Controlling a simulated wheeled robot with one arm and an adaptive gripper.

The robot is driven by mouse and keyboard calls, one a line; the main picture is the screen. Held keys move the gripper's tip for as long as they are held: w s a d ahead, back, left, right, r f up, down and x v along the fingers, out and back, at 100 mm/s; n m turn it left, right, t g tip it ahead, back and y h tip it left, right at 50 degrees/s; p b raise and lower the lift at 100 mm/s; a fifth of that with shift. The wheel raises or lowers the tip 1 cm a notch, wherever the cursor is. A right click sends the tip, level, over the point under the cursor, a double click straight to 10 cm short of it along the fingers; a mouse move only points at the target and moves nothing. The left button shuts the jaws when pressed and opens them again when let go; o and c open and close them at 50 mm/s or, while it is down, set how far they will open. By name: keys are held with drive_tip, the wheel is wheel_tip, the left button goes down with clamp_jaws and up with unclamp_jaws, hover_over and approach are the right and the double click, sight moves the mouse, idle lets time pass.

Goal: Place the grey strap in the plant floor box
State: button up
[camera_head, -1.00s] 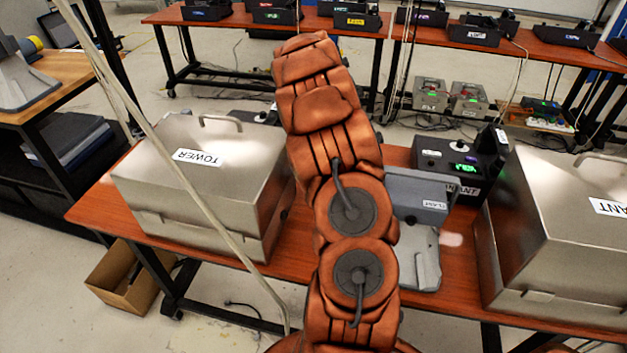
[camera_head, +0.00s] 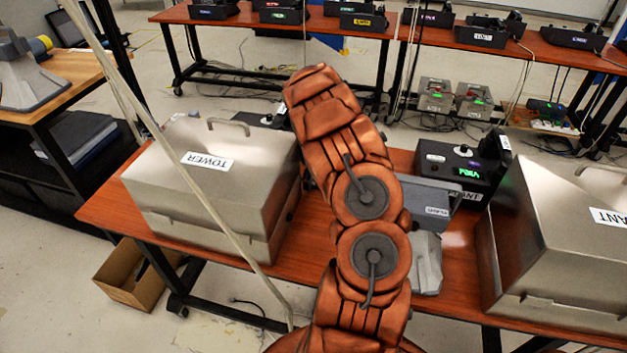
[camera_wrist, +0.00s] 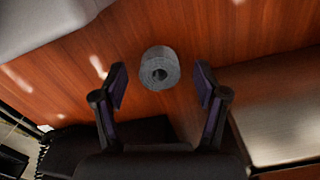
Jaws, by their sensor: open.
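The grey strap (camera_wrist: 160,68) is a rolled grey coil with a dark hole, on the reddish wooden table in the wrist view. My gripper (camera_wrist: 160,77) is open, with one dark finger on each side of the coil in the picture; I see no contact. In the head view my orange arm hides the strap and gripper. A large metal box (camera_head: 553,225) at the right has a cut-off label ending in "ANT". A smaller grey box (camera_head: 431,194) beside my arm carries a small label that looks like "PLANT".
A metal box (camera_head: 218,180) labelled "TOWER" stands at the left of the table (camera_head: 302,250). A black phone unit (camera_head: 464,168) with a lit display sits behind the smaller grey box. A cardboard box (camera_head: 135,283) is on the floor. A pale pole crosses the left side.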

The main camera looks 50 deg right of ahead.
drive_tip(key=shift+f, duration=0.25)
drive_tip(key=c, duration=1)
